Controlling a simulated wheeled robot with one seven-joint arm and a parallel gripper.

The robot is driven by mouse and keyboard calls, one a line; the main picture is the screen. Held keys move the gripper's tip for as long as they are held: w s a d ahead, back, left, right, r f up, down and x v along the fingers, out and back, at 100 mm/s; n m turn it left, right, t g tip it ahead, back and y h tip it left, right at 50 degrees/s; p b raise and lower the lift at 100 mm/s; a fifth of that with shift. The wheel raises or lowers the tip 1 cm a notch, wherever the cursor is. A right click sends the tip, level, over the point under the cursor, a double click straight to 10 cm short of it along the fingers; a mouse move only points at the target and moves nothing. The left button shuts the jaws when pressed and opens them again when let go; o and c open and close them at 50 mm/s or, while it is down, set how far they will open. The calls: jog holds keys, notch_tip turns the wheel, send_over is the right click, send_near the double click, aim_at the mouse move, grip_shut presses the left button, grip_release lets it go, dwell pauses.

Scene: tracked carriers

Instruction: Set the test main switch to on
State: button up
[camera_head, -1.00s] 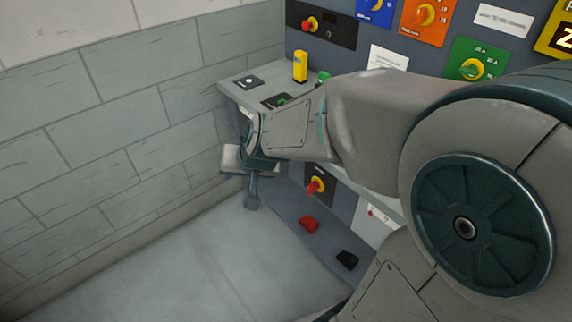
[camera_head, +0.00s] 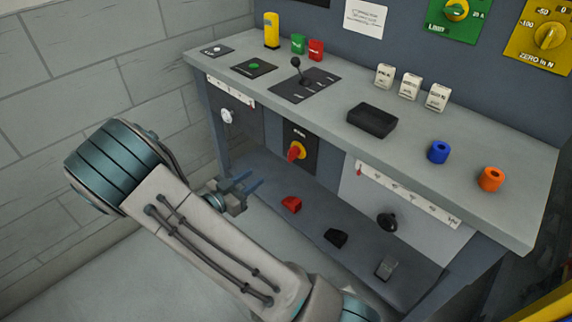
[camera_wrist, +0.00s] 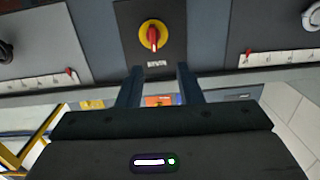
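A rotary switch (camera_head: 296,152) with a red handle on a yellow disc sits on a dark plate below the bench top. Its label is too small to read. In the wrist view the same switch (camera_wrist: 153,36) appears upside down, ahead of my fingertips, with its handle roughly upright in the picture. My gripper (camera_head: 251,185) is left of the switch and slightly lower in the head view, apart from it. The two fingers (camera_wrist: 160,78) are spread, with nothing held between them.
The bench top (camera_head: 440,115) overhangs the switch and carries a lever (camera_head: 297,66), a black box (camera_head: 372,120) and blue and orange rings. A lower shelf (camera_head: 315,215) holds red and black pieces. A white knob (camera_head: 227,116) and a black knob (camera_head: 387,222) flank the switch.

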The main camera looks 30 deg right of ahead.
aim_at(288, 156)
jog(key=shift+h, duration=0.4)
jog(key=x, duration=0.4)
jog(key=b+x, duration=0.1)
jog(key=x, duration=0.4)
jog(key=s+x, duration=0.1)
jog(key=x, duration=0.3)
jog(key=shift+w+d+f, duration=0.15)
jog(key=shift+d+f, duration=0.05)
jog(key=shift+d, duration=0.3)
grip_shut()
